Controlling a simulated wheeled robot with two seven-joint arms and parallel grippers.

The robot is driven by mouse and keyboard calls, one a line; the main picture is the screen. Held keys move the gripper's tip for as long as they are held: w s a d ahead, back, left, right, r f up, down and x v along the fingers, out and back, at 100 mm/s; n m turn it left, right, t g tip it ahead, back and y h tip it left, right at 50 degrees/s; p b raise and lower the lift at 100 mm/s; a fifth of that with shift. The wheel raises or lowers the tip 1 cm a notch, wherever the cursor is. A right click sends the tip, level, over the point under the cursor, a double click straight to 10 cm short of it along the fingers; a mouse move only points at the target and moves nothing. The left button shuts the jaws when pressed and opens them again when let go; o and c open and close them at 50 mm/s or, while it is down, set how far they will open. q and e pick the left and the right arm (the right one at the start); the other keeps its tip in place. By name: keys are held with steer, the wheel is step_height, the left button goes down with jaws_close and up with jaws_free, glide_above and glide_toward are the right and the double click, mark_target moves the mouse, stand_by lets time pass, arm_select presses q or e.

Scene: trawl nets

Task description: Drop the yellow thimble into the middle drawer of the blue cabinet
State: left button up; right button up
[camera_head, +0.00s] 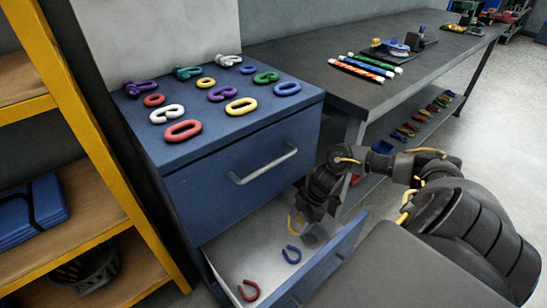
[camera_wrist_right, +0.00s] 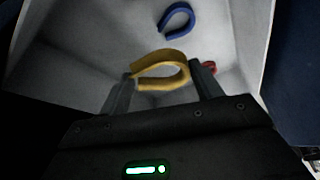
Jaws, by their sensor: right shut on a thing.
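The blue cabinet (camera_head: 235,150) has an upper drawer (camera_head: 215,187), shut, with a bar handle. The drawer below it (camera_head: 325,262) is pulled open, with a pale inside. My right gripper (camera_head: 301,222) reaches down into this open drawer, shut on the yellow thimble (camera_head: 291,226). In the right wrist view the yellow thimble (camera_wrist_right: 160,55) sits between the two fingers of the gripper (camera_wrist_right: 164,75), over the pale drawer floor. I cannot tell whether it touches the floor. My left gripper is not in view.
A blue thimble (camera_head: 292,255) and a red one (camera_head: 249,292) lie in the open drawer. Several coloured thimbles and shackle-like pieces cover the cabinet top. A dark workbench (camera_head: 385,95) stands right, and a yellow-framed shelf (camera_head: 90,130) stands left.

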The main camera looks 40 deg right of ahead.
steer(key=w+a+f, duration=0.1)
steer(key=a+f, duration=0.2)
steer(key=a, duration=0.2)
steer(key=b, duration=0.2)
glide_toward(271, 255)
steer(key=shift+w+a, duration=0.35)
steer(key=shift+a, duration=0.25)
steer(key=shift+b+x, duration=0.4)
steer(key=shift+x, duration=0.85)
steer(key=shift+s+d+f, duration=0.15)
steer(key=shift+d+f, duration=0.05)
steer(key=shift+f, duration=0.5)
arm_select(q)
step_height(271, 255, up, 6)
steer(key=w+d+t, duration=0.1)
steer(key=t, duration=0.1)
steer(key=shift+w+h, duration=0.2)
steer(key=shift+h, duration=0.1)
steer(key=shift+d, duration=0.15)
